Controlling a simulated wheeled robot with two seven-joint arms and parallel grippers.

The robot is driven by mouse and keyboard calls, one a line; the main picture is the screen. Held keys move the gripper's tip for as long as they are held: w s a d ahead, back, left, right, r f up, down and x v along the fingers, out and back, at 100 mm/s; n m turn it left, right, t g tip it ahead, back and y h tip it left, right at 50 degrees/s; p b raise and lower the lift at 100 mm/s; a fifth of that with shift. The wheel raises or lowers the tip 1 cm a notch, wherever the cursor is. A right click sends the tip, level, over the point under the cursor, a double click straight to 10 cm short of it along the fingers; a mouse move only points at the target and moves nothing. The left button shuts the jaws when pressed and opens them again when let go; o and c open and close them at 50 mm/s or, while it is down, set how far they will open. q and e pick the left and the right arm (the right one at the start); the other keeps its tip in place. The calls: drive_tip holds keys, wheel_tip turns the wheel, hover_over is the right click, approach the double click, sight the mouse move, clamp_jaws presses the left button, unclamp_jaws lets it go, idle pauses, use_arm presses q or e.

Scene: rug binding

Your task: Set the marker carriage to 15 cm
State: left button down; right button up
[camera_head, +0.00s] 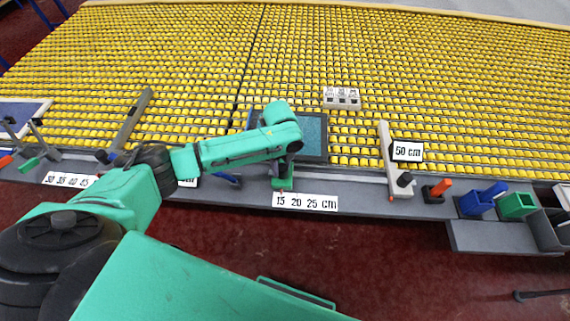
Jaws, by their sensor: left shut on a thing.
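My left gripper (284,172) reaches down over the front rail, just behind the scale label "15 20 25 cm" (305,202). It is shut on what looks like the marker carriage, a small green block (282,184) at the rail. The block stands above the left part of the label, near the "15". My wrist covers most of the carriage, and any pointer on it is too small to read. My right gripper is not in view.
A blue-grey framed panel (313,140) lies behind my wrist. To the right are a beige bar with a "50 cm" sign (407,151), an orange-topped handle (441,188), and blue (482,198) and green (516,205) bins. A white block (342,98) sits on the yellow roller bed (420,60).

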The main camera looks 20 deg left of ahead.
use_arm(q)
drive_tip(key=shift+a, duration=0.25)
drive_tip(key=c, duration=0.7)
unclamp_jaws()
drive_tip(key=o, duration=0.3)
drive_tip(key=shift+s+a, duration=0.1)
drive_tip(key=shift+a, duration=0.05)
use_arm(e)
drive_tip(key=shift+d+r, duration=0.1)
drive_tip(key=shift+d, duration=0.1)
use_arm(q)
drive_tip(key=shift+r, duration=0.2)
wheel_tip(320, 180, up, 14)
drive_tip(key=shift+r+b, duration=0.1)
drive_tip(key=shift+b, duration=0.95)
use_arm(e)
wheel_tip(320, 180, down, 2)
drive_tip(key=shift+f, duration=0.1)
